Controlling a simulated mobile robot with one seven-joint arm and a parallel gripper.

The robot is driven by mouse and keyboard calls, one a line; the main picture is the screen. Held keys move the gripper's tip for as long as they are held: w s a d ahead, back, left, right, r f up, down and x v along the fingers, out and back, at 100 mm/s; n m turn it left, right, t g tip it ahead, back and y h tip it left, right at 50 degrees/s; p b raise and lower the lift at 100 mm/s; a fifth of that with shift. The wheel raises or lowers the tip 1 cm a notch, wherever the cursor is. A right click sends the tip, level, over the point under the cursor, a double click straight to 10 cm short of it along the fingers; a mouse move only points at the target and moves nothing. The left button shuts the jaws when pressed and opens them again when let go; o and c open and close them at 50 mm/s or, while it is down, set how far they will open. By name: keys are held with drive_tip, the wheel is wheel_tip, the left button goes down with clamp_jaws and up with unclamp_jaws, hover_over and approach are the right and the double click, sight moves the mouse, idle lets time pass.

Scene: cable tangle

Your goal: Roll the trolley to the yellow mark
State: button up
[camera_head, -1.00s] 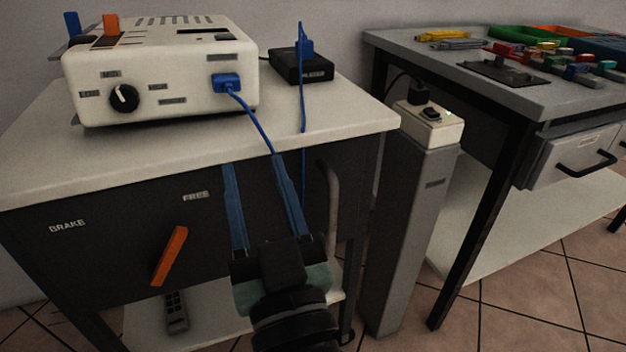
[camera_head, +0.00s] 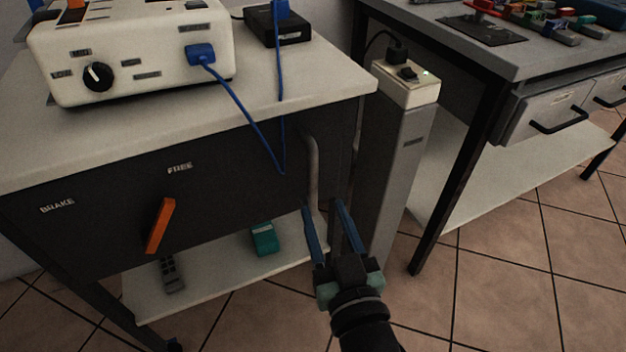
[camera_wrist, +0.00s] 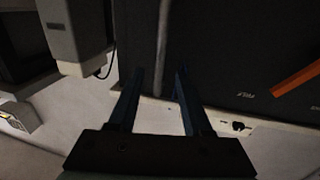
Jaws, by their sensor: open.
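The trolley (camera_head: 200,112) has a pale top and a dark front panel marked BRAKE and FREE. Its orange lever (camera_head: 160,225) slants with its upper end toward FREE. A grey upright handle (camera_head: 314,165) is at the panel's right end; it also shows in the wrist view (camera_wrist: 163,45). My gripper (camera_head: 323,207) is open and empty at the handle's lower part. In the wrist view the handle lies in line with the gap between my fingers (camera_wrist: 160,72); I cannot tell whether they reach around it. No yellow mark is in view.
A blue cable (camera_head: 245,122) hangs in a loop over the front from a white device (camera_head: 130,50) toward a black box (camera_head: 278,27). A grey post (camera_head: 400,165) with a socket box (camera_head: 405,83) stands close right of the trolley. A workbench (camera_head: 500,45) is beyond. Tiled floor is clear at lower right.

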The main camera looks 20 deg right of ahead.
sight(314, 184)
drive_tip(key=w, duration=0.2)
drive_tip(key=w+d+b, duration=0.1)
drive_tip(key=w, duration=0.2)
drive_tip(key=w+b, duration=0.1)
drive_tip(key=w, duration=0.2)
drive_tip(key=shift+d, duration=0.15)
clamp_jaws()
idle(1.3)
